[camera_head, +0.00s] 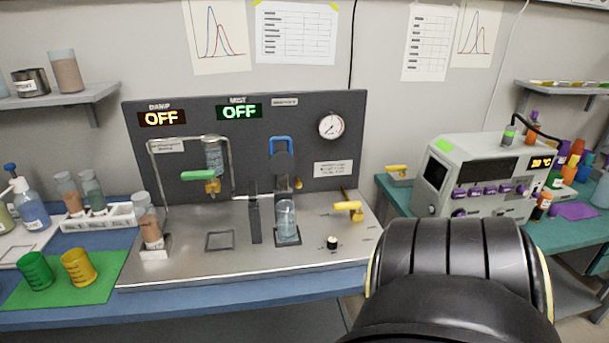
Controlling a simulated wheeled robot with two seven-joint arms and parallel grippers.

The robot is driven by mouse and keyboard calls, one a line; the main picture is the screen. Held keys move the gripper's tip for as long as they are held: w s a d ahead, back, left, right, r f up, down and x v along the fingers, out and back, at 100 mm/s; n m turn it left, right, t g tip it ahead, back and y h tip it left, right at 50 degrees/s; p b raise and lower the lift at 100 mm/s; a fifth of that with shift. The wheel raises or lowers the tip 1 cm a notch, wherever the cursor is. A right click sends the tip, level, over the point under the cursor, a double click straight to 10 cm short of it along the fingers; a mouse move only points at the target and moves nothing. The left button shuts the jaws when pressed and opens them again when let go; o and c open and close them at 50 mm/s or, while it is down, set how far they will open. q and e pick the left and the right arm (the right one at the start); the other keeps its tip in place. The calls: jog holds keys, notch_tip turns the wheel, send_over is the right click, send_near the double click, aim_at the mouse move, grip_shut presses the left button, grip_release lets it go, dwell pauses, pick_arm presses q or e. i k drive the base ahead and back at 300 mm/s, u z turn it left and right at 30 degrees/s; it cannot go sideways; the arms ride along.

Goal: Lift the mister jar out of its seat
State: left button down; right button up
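A clear jar (287,220), which appears to be the mister jar, stands upright in a dark square seat (287,241) on the steel deck of the rig. A blue-handled clamp (281,147) is on the panel above it. I cannot tell whether the clamp's lower part touches the jar. The panel's displays marked DAMP (162,118) and MIST (239,111) both read OFF. Neither of my grippers is in view. A large black part of my own arm fills the lower right.
A dark upright post (255,218) stands just left of the jar. A yellow-handled valve (348,208) and a black knob (332,243) are to its right. A jar of brown material (151,231) stands at the deck's left. The deck's front is mostly clear.

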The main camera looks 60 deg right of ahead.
aim_at(287, 218)
jog(key=z, duration=0.9)
jog(key=i, duration=0.8)
jog(key=z, duration=0.85)
